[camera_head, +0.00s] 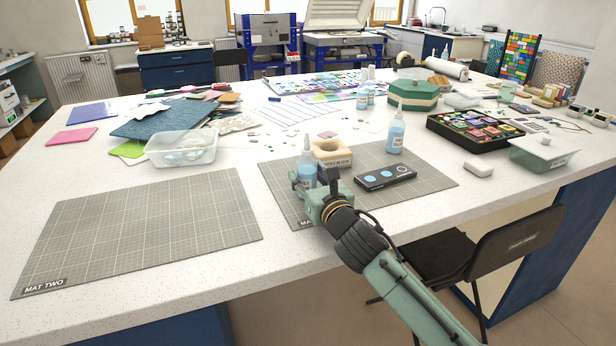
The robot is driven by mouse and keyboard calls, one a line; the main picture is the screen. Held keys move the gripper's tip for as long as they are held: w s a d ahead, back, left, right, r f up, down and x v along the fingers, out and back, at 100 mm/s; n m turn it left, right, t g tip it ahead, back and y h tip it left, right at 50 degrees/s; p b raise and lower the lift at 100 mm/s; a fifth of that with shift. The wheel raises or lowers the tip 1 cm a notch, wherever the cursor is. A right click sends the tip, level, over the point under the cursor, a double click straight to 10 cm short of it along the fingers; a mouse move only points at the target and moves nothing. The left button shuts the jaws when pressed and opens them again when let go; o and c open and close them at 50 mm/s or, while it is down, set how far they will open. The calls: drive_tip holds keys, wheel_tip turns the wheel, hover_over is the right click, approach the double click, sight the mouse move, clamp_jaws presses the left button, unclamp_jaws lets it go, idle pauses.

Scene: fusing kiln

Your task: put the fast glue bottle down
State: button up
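A clear squeeze bottle with pale blue liquid and a white nozzle (307,165) is upright between the fingers of my gripper (313,181), over the right-hand grey cutting mat (430,184). The fingers appear shut on it; its lower part is partly hidden, and I cannot tell whether its base touches the mat. A similar blue bottle (396,135) stands on the same mat farther right. The labels are too small to read, so I cannot tell from them which is the fast glue.
A wooden holder with a round hole (332,160) and a dark panel (386,178) lie close to my gripper. Mat two (145,220) is bare at the left. A clear plastic tub (181,157) stands behind it. A black tray (459,144) holds colourful pieces at the right.

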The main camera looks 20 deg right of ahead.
drive_tip(key=shift+o, duration=1)
